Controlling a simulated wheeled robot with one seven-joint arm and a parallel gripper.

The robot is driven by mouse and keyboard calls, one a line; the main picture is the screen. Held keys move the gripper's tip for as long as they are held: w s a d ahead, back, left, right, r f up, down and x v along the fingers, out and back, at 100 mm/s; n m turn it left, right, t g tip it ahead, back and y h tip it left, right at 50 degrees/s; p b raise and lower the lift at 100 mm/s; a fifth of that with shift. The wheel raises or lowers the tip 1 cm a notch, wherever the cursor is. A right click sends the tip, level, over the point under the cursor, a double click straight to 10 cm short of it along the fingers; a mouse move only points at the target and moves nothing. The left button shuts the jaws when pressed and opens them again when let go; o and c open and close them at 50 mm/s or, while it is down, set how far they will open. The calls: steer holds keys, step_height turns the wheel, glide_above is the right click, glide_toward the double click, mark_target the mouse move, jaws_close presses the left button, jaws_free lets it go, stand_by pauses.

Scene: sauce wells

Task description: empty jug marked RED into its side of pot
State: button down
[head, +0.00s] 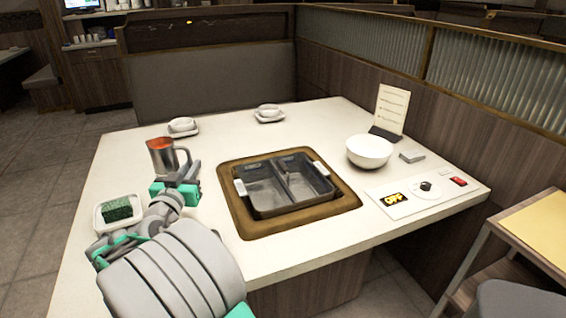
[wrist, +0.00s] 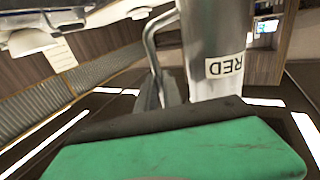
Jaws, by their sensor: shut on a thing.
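The steel jug (head: 162,158) is upright at the left of the table, with reddish contents showing at its rim. My gripper (head: 187,174) is shut on the jug's handle (wrist: 152,50), on the side facing the pot. I cannot tell whether the jug's base touches the table. The pot (head: 284,186) sits in the table's well, right of the jug. A divider splits it into left and right compartments, and both look empty.
Small white dishes (head: 183,126) stand at the back. A white bowl (head: 369,152), a menu card (head: 391,108) and a control panel reading OFF (head: 409,196) are on the right. The table between jug and pot is clear.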

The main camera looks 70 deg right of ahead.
steer(key=s+d+m+g, duration=0.1)
steer(key=s+d+g, duration=0.2)
steer(key=s+d, duration=0.2)
steer(key=s+d+g+b, duration=0.1)
steer(key=s+d+g, duration=0.2)
steer(key=s, duration=0.9)
steer(key=s+d+m+g, duration=0.1)
steer(key=s+d+g, duration=0.3)
steer(key=s+d, duration=0.4)
steer(key=shift+s+d+f+m, duration=0.15)
steer(key=shift+s+d+m, duration=0.05)
steer(key=shift+s+m, duration=0.1)
steer(key=shift+w, duration=0.1)
